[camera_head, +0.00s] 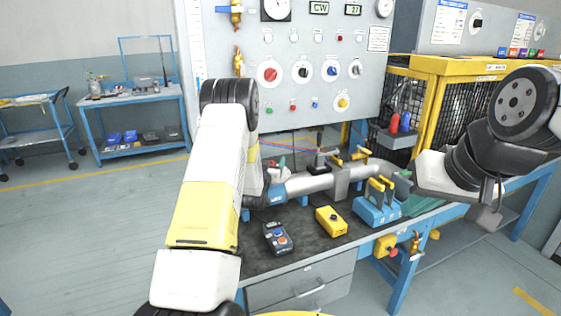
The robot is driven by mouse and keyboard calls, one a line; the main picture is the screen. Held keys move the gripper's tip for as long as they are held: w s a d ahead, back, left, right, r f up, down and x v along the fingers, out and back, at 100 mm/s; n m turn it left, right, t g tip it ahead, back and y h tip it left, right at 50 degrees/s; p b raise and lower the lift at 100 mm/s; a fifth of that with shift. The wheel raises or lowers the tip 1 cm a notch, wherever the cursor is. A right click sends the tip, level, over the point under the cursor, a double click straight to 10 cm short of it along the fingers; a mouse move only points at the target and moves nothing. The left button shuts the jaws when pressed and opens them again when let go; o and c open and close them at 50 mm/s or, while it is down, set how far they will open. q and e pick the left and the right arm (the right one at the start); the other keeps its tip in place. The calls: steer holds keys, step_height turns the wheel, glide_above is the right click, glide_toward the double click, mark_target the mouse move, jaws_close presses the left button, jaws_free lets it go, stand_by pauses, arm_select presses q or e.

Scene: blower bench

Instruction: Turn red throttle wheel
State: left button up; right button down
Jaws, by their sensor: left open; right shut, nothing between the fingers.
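A small red part (282,162), which looks like the throttle wheel, shows just above the left end of the grey pipe (310,183) on the bench. Its full shape is too small to tell. My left gripper (276,175) is open beside the red part, mostly behind my own forearm. I cannot tell whether it touches the wheel. My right gripper (485,217) is shut and empty, to the right of the bench and well away from the wheel. Its fingertips are hard to make out.
A control panel (340,55) with gauges and knobs stands behind the bench. A yellow cage (430,110) stands at the right.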

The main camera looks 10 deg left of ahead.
arm_select(q)
steer(key=c, duration=1.4)
steer(key=shift+n+y, duration=0.3)
steer(key=shift+y, duration=0.2)
steer(key=n+y, duration=0.1)
steer(key=y, duration=0.1)
steer(key=n+g+y, duration=0.1)
steer(key=y, duration=0.1)
steer(key=a+n+y, duration=0.1)
steer(key=n+y, duration=0.1)
steer(key=shift+g, duration=0.3)
steer(key=shift+s+a+n+g+y, duration=0.2)
steer(key=shift+n+g+y, duration=0.65)
steer(key=shift+y, duration=0.4)
steer(key=shift+s+a+n+g+y, duration=0.1)
steer(key=shift+a+n+g+y, duration=0.1)
steer(key=shift+n+g+y, duration=0.7)
steer(key=shift+n+y, duration=0.25)
steer(key=shift+y, duration=0.2)
steer(key=o, duration=1.4)
